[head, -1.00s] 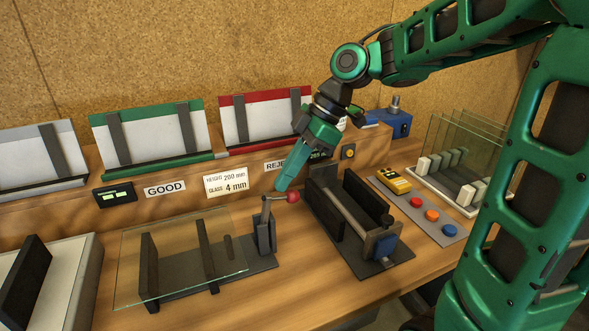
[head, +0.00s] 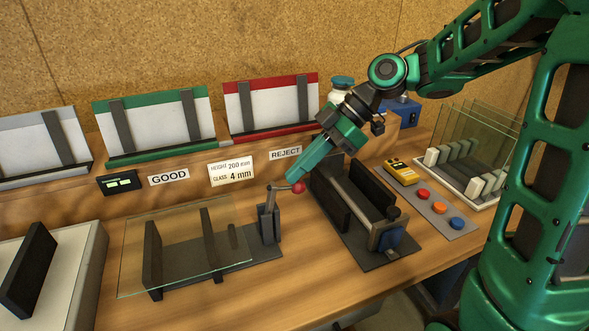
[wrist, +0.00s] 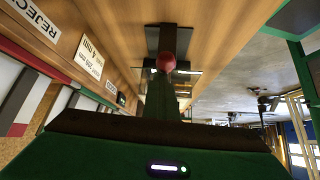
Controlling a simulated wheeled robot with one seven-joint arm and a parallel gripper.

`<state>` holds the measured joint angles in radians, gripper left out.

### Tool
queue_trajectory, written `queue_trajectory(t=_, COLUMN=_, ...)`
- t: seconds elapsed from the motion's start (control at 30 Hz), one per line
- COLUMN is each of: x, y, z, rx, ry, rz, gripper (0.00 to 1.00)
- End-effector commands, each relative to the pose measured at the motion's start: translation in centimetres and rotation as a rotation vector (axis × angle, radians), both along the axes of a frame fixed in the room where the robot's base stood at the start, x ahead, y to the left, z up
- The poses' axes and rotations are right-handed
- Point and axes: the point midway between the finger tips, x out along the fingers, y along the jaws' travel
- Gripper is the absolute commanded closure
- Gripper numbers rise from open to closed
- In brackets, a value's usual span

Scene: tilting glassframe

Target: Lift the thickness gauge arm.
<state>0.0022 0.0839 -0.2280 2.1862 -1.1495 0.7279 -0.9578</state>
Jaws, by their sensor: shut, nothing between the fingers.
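The thickness gauge arm (head: 281,187) is a short grey lever with a red ball at its right end. It sits about level on top of a dark upright post (head: 268,224), at the right end of the glass fixture. The red ball also shows in the wrist view (wrist: 166,63), straight ahead of my fingers. My gripper (head: 291,178) is shut and empty, slanting down from the upper right. Its tip is right at the red ball, just above and to its left in the head view. I cannot tell whether they touch.
A glass pane (head: 185,250) lies on the fixture left of the post. A dark clamp-like fixture (head: 355,215) stands close on the right. Behind are the REJECT sign (head: 286,153) and 4 mm card (head: 231,171). Buttons (head: 438,207) and racked panes (head: 470,140) are further right.

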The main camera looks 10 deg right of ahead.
Motion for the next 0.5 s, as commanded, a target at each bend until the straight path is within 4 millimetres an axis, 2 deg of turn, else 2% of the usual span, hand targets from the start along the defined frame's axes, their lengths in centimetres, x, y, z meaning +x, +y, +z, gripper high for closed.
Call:
queue_trajectory(t=0.03, x=-0.1, y=-1.8, z=-1.9, rx=-0.043, ry=0.056, rz=-0.036, gripper=1.0)
queue_trajectory(t=0.23, x=0.1, y=-1.8, z=-1.9, rx=-0.043, ry=0.057, rz=-0.035, gripper=1.0)
queue_trajectory(t=0.37, x=0.4, y=-1.4, z=-1.2, rx=-0.037, ry=0.05, rz=-0.033, gripper=1.0)
queue_trajectory(t=0.5, x=0.3, y=0.0, z=1.0, rx=-0.024, ry=0.028, rz=-0.021, gripper=1.0)
